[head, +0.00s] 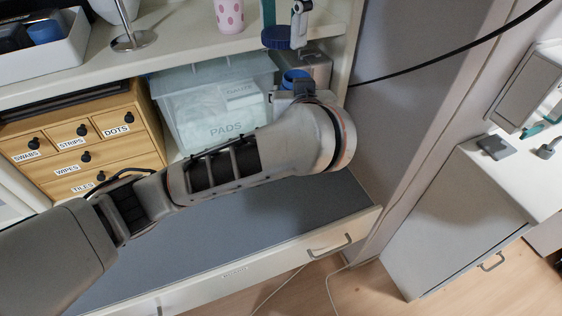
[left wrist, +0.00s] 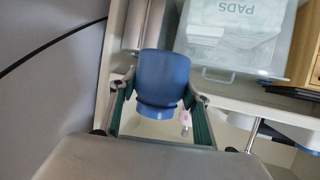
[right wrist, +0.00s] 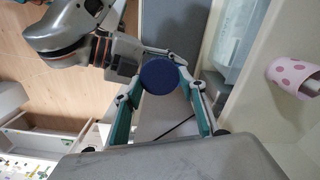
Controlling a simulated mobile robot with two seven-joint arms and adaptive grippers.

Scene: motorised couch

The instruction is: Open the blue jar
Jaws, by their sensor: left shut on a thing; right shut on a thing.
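The blue jar (head: 295,77) stands upright in my left gripper (head: 294,88), which is largely hidden by its own arm in the head view. In the left wrist view, the jar (left wrist: 162,75) sits between the two fingers (left wrist: 158,98), its narrower neck showing. A dark blue round lid (head: 277,38) is held by my right gripper (head: 284,28), above the jar and apart from it in the head view. In the right wrist view, the lid (right wrist: 159,77) fills the space between the right fingers (right wrist: 163,80).
A clear PADS box (head: 218,105) and a wooden drawer unit (head: 85,145) stand behind my left arm. A pink spotted cup (head: 229,15) is on the upper shelf. A grey wall (head: 395,110) bounds the right side. The grey desk surface (head: 240,225) below is clear.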

